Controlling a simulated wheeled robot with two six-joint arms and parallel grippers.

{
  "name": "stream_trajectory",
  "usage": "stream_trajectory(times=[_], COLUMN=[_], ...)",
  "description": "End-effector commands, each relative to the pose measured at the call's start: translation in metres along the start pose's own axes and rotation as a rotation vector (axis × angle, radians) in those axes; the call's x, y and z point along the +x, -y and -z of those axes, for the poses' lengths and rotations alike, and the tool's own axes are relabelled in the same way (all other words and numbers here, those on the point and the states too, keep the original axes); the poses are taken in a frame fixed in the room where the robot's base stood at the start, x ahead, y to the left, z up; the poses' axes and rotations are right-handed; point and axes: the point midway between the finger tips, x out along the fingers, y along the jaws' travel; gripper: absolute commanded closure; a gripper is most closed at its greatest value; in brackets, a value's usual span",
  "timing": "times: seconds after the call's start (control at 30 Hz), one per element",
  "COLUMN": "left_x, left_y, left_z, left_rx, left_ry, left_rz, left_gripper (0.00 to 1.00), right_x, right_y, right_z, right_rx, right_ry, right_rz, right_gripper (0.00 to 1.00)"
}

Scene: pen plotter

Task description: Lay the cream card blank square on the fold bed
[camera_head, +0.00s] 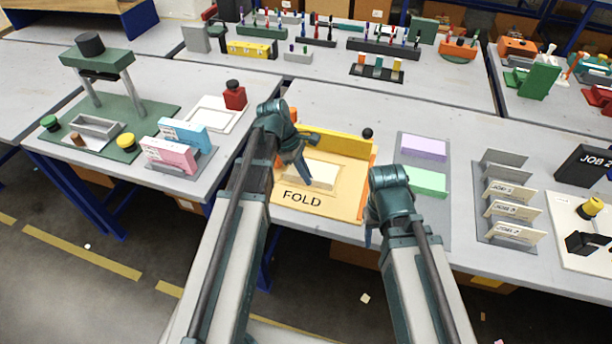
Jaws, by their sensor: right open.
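The fold bed (343,207) is a tan board marked FOLD, with a raised yellow bar along its back and an orange strip on its right side. A cream card blank (323,178) shows over the middle of the bed, partly hidden by my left gripper. I cannot tell whether it lies flat on the bed or is a little above it. My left gripper (305,172) is at the card's left part, pointing down; whether its jaws are closed on the card is unclear. My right gripper (370,237) is open by the bed's front right corner, mostly hidden by its own arm.
A grey mat right of the bed holds a lilac stack (424,147) and a green stack (427,182). A rack (511,205) with labelled cards stands further right. A stamping press (95,70) and pink and blue card boxes (171,155) are left.

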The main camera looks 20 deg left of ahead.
Motion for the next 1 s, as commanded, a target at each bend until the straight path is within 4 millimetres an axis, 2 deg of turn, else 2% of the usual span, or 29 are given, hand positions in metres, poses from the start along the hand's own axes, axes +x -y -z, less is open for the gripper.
stream_trajectory(times=[0.03,0.1,0.2,0.23,0.67,0.87,1.0], left_x=[0.003,0.002,0.001,0.001,-0.003,-0.022,-0.042], left_y=[0.0,0.0,0.0,0.0,0.0,0.0,0.0], left_z=[0.002,0.001,0.001,0.001,-0.001,-0.002,-0.003], left_rx=[0.0,0.0,0.0,0.0,0.0,-0.002,-0.001], left_ry=[0.0,0.0,0.0,0.0,0.0,0.0,0.0], left_rz=[0.0,0.0,0.0,0.0,0.0,-0.001,-0.001], left_gripper=[1.0,0.85,0.67,0.65,0.65,0.65,0.65], right_x=[0.004,0.002,0.002,0.002,-0.004,-0.021,-0.04], right_y=[0.0,0.0,0.0,0.0,0.0,-0.002,-0.004], right_z=[0.0,0.0,0.0,0.0,0.0,-0.001,-0.002], right_rx=[0.0,0.0,0.0,0.0,0.0,0.0,0.0], right_ry=[0.0,0.0,0.0,0.0,0.0,0.0,0.0], right_rz=[0.0,0.0,0.0,0.0,0.0,0.0,0.0], right_gripper=[0.5,0.5,0.5,0.5,0.5,0.5,0.5])
